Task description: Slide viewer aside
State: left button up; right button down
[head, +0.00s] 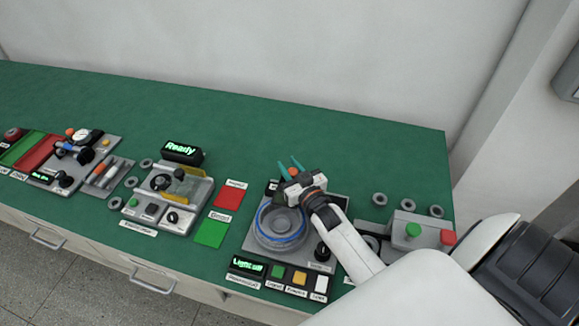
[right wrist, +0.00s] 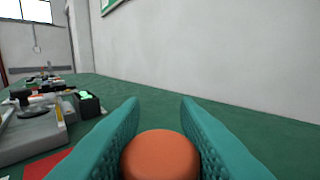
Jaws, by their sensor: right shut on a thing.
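My right gripper (head: 290,167) reaches over the station with the round grey, blue-ringed unit (head: 280,226). Its teal fingers point away from me. In the right wrist view, an orange round knob (right wrist: 160,155) sits between the fingers, and the gripper is shut on it. I take this knob to be the viewer's handle, but the viewer's body is mostly hidden behind my gripper and wrist in the head view. My left gripper is not in view.
A display reading "Light off" (head: 247,266) and several coloured buttons lie at the station's front. A grey box with green and red buttons (head: 418,232) stands to the right. A "Ready" display (head: 182,152) is to the left. The green table (head: 330,150) behind is clear.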

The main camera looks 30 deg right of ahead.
jog(key=s+d+p, duration=0.1)
jog(key=s+d, duration=0.2)
jog(key=s, duration=0.1)
jog(key=s+d+p, duration=0.1)
jog(key=s+d, duration=0.3)
jog(key=shift+s+d, duration=0.2)
jog(key=shift+s, duration=0.1)
jog(key=shift+w, duration=0.1)
jog(key=c, duration=1.5)
grip_release()
jog(key=o, duration=0.4)
jog(key=shift+s+d, duration=0.15)
jog(key=shift+s, duration=0.05)
